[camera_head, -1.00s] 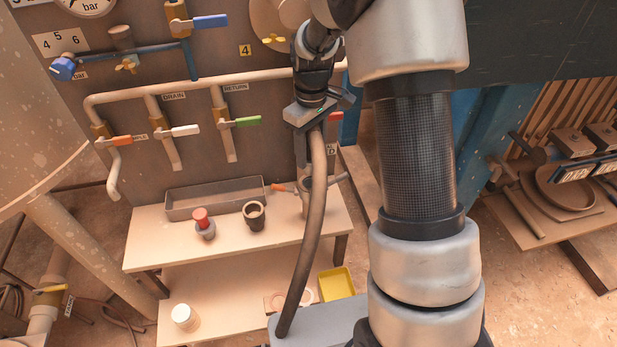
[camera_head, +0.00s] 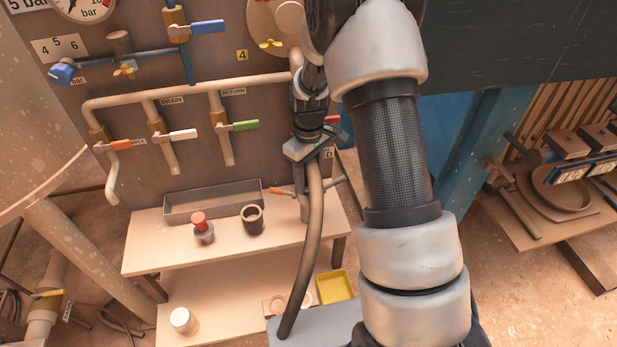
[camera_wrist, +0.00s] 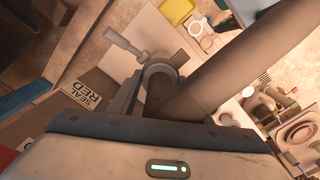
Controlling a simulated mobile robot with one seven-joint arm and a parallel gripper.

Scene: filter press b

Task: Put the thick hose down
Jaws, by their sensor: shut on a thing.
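The thick hose (camera_head: 309,250) is a brown, slightly curved tube. My gripper (camera_head: 312,161) is shut on its upper end in the head view. The hose hangs down from the jaws, and its lower end meets a grey surface (camera_head: 318,325) at the bottom. In the wrist view the hose (camera_wrist: 225,70) runs from the jaws (camera_wrist: 160,125) to the upper right. A ring-shaped fitting with a lever (camera_wrist: 155,75) lies just beyond the jaws there. The jaw tips and the hose's held end are partly hidden.
A pale bench (camera_head: 175,240) holds a grey tray (camera_head: 213,198), a red-topped item (camera_head: 203,227) and a dark cup (camera_head: 252,218). A yellow tray (camera_head: 335,286) sits on the lower shelf. Pipes with coloured valve levers (camera_head: 185,134) line the panel behind.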

